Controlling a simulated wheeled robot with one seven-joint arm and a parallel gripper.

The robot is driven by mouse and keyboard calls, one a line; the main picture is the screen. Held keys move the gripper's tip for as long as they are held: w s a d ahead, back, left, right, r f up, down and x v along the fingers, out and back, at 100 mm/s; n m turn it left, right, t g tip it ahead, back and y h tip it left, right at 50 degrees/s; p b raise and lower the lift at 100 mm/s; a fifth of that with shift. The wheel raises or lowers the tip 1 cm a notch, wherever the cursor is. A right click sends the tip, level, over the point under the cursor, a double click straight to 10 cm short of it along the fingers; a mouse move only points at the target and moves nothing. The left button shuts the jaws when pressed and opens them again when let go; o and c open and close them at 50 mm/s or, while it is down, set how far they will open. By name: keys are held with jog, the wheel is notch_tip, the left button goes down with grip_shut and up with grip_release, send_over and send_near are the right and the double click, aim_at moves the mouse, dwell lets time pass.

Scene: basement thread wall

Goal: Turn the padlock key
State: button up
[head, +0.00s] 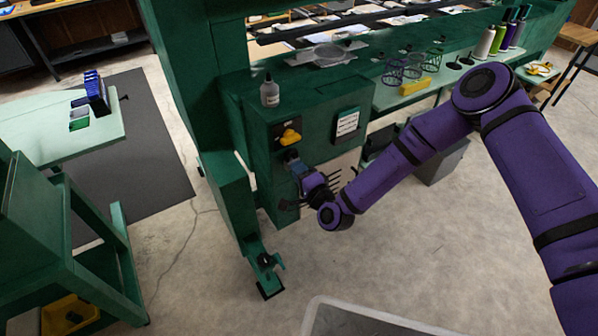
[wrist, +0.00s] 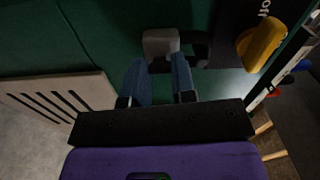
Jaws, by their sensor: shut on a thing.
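In the wrist view, my gripper (wrist: 160,66) points at the green cabinet front with its two blue-grey fingers. A small grey block (wrist: 160,41), which looks like the padlock key's head, sits at the fingertips, and the fingers are shut on it. A dark piece (wrist: 196,47), perhaps the padlock, shows just right of the block. The key's shaft and keyhole are hidden, so I cannot tell how far the key is turned. In the head view, my gripper (head: 296,163) is at the cabinet front, below the yellow rotary switch; the key is too small to make out.
The yellow switch (wrist: 260,44) is close at the right, beside an "off" marking. The green cabinet (head: 259,125) carries a white label (head: 347,123) and a bottle (head: 269,92). A slotted pale panel (wrist: 56,94) is at the left. A green post (head: 232,200) stands left of my gripper.

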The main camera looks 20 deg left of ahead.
dwell(0.5)
jog(key=o, duration=0.9)
jog(key=shift+o, duration=0.2)
jog(key=shift+d, duration=0.1)
